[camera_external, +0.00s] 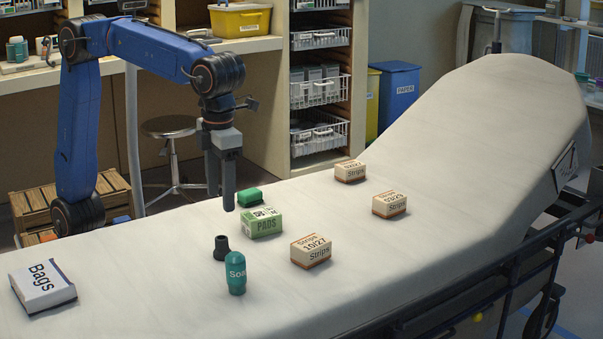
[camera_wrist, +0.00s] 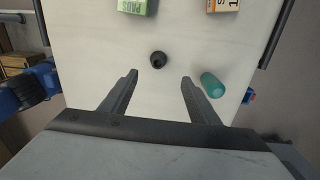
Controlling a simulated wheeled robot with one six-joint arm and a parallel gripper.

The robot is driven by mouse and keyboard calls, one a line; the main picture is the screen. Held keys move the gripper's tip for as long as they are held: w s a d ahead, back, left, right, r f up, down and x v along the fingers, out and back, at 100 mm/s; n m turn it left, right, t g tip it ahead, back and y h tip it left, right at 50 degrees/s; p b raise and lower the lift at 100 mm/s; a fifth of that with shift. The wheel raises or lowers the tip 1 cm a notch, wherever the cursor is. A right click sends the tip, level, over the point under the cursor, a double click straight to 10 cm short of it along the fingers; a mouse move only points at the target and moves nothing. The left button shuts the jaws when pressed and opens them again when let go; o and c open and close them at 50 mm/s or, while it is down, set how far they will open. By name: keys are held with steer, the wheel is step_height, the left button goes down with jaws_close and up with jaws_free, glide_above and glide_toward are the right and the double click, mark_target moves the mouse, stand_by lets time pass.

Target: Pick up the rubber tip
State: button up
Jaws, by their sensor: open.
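The rubber tip (camera_external: 222,247) is a small black flared piece standing on the white stretcher, just behind the green soap bottle (camera_external: 236,273). In the wrist view the rubber tip (camera_wrist: 158,59) lies ahead of the fingers, roughly centred between them. My gripper (camera_external: 222,205) is above the stretcher, pointing down, above and a little behind the rubber tip and apart from it. In the wrist view my gripper (camera_wrist: 159,83) has its two fingers wide apart with nothing between them.
Several strips boxes, one nearest (camera_external: 311,250), stand to the right. A white bags box (camera_external: 42,286) lies at the left. The stretcher between the bags box and rubber tip is clear.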

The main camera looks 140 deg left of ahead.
mark_target(221, 238)
steer(key=f, duration=0.7)
steer(key=shift+s+f, duration=0.2)
steer(key=shift+f, duration=0.1)
steer(key=shift+s+f, duration=0.2)
steer(key=shift+f, duration=1.2)
steer(key=shift+s+f, duration=0.15)
steer(key=shift+f, duration=1.2)
steer(key=c, duration=1.1)
steer(key=shift+c, duration=0.2)
steer(key=shift+r, duration=0.15)
